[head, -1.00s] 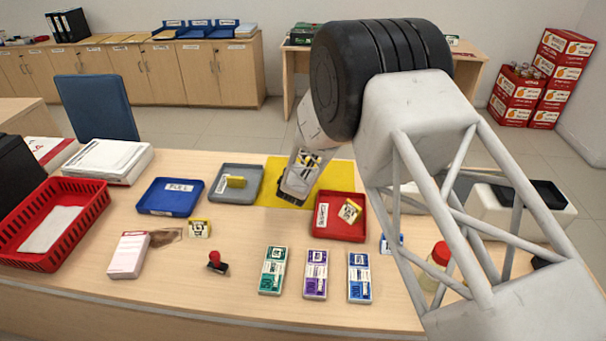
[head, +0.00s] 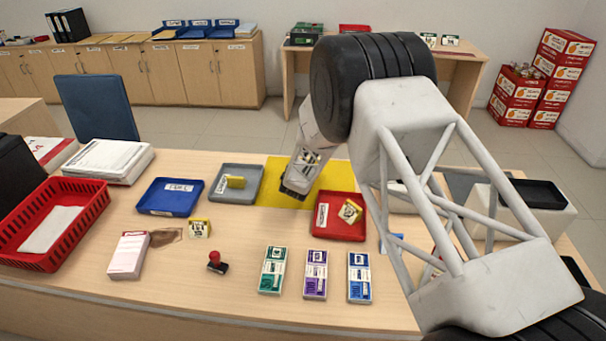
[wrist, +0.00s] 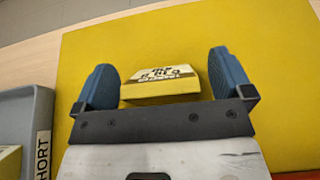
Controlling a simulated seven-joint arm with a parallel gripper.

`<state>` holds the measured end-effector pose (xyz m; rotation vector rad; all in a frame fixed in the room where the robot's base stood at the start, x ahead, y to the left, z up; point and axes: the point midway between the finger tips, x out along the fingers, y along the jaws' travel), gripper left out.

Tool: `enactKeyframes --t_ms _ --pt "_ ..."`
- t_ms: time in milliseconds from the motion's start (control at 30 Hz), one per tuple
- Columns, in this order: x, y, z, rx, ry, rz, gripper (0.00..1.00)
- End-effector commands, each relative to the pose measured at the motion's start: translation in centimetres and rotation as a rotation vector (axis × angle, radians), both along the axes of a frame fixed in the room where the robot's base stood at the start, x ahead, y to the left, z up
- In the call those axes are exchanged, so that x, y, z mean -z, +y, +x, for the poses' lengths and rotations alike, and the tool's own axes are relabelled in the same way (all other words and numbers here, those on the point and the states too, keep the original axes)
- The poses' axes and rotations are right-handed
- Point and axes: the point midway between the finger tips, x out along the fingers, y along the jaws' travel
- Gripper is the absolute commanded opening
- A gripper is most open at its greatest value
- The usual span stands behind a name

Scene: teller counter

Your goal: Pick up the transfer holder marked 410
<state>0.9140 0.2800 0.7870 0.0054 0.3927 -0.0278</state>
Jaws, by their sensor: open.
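A yellow holder (wrist: 162,88) with a white label on top sits on the yellow mat (wrist: 150,45) in the wrist view. Its label is blurred and I cannot read the number surely. My gripper (wrist: 164,72) is open, with one blue finger on each side of the holder and a gap on both sides. In the head view my gripper (head: 292,191) is low over the mat's left part and hides that holder. Other yellow holders are in the grey tray (head: 222,197), on the table (head: 199,227) and in the red tray (head: 340,234). Their numbers are unclear.
The grey tray's wall (wrist: 45,105) is left of the mat; the red tray is at its front right. A blue tray (head: 170,212), a red stamp (head: 215,259) and banknote bundles (head: 316,283) are nearby. The mat beyond my fingers is clear.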

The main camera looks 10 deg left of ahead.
Motion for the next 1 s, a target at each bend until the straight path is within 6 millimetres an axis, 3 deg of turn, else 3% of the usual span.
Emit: enactKeyframes --t_ms 133,500,1000 --pt "0.0 0.0 0.0 0.0 0.0 0.0 0.98" --pt "0.0 0.0 0.0 0.0 0.0 0.0 0.44" --pt "-1.1 0.0 0.0 0.0 -0.001 0.001 0.44"
